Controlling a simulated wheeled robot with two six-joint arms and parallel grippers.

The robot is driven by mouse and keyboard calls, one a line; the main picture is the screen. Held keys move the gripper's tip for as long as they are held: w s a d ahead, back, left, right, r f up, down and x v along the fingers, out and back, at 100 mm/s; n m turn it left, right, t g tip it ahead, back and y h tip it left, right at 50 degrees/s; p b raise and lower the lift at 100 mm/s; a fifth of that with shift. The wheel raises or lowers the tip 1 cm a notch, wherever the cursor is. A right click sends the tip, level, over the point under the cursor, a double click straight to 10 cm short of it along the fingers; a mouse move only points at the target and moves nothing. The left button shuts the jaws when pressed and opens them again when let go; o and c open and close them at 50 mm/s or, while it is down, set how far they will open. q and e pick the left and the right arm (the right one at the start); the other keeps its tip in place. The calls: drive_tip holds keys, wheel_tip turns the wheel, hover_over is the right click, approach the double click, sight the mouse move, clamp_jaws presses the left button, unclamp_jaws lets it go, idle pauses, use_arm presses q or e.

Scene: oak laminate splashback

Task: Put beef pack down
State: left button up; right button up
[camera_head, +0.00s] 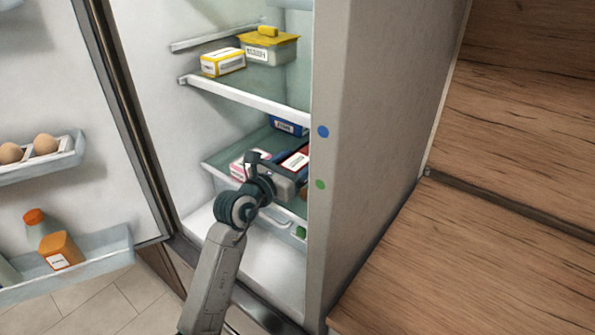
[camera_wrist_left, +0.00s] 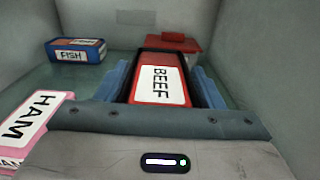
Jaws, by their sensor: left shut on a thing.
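The beef pack (camera_wrist_left: 160,78) is a red and black box with a white BEEF label. In the left wrist view it lies lengthwise between the blue fingers of my left gripper (camera_wrist_left: 163,88), which is shut on it. In the head view my left gripper (camera_head: 284,168) reaches into the lower fridge compartment, and part of the beef pack (camera_head: 296,159) shows just beyond it. I cannot tell whether the pack touches the surface below. My right gripper is not in view.
A pink ham pack (camera_wrist_left: 33,122) is near left and a blue fish pack (camera_wrist_left: 76,51) far left; a red box (camera_wrist_left: 160,42) is behind the beef. The fridge shelf (camera_head: 245,97) is above the arm. The open door (camera_head: 45,185) stands left, the fridge side wall (camera_head: 375,140) right.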

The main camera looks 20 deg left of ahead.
use_arm(q)
drive_tip(key=shift+f, duration=2.3)
drive_tip(key=shift+w+f, duration=0.1)
drive_tip(key=o, duration=1.2)
drive_tip(key=shift+f, duration=0.1)
drive_tip(key=shift+o, duration=0.3)
drive_tip(key=shift+r, duration=0.2)
drive_tip(key=shift+s+a+f, duration=0.15)
drive_tip(key=shift+s, duration=0.25)
drive_tip(key=b+v, duration=0.1)
drive_tip(key=v, duration=1)
drive_tip(key=shift+s+b, duration=0.2)
drive_tip(key=shift+b, duration=0.1)
